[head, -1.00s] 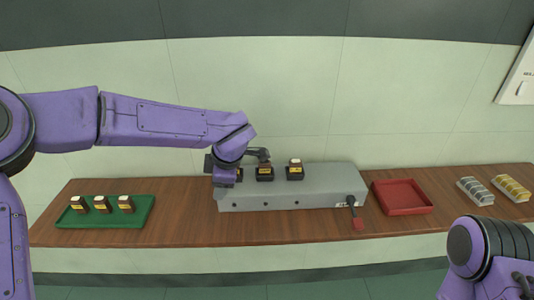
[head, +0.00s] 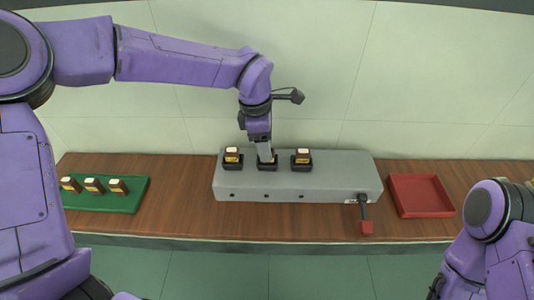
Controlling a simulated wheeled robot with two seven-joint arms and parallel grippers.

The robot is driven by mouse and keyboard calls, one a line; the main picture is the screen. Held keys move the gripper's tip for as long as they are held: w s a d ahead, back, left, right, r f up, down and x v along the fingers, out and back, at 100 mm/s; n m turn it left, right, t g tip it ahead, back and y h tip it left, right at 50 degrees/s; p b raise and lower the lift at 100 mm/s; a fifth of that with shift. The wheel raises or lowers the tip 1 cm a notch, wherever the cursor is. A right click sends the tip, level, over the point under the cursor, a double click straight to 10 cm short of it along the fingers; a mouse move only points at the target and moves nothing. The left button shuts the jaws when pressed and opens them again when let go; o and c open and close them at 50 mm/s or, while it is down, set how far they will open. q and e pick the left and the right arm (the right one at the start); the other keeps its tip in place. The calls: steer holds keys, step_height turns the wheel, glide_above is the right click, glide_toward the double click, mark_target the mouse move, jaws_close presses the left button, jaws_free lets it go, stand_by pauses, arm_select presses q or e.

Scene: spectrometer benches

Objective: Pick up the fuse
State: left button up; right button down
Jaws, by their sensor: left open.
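A grey box (head: 340,180) on the bench has a row of three black sockets. The right socket holds a similar fuse (head: 302,157). My left gripper (head: 266,156) points down at the middle socket (head: 267,166), its open fingers around the fuse there, which they mostly hide. I cannot tell whether the fingers touch it. Three more fuses (head: 93,185) stand on a green tray (head: 125,203) at the left. My right arm shows at the lower right, its gripper out of view.
A lever with a red handle (head: 367,227) hangs at the front right of the grey box. A red tray (head: 422,196) lies to the right of the box. The wooden bench (head: 182,190) is bare between the green tray and the box.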

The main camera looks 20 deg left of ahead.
arm_select(q)
steer(key=shift+w+d+f, duration=0.15)
steer(key=shift+f, duration=0.5)
steer(key=shift+w+d+f, duration=0.1)
steer(key=shift+f, duration=0.5)
steer(key=shift+s+f, duration=0.1)
steer(key=shift+s, duration=0.2)
steer(key=shift+c, duration=0.6)
steer(key=shift+w, duration=0.1)
jaws_close()
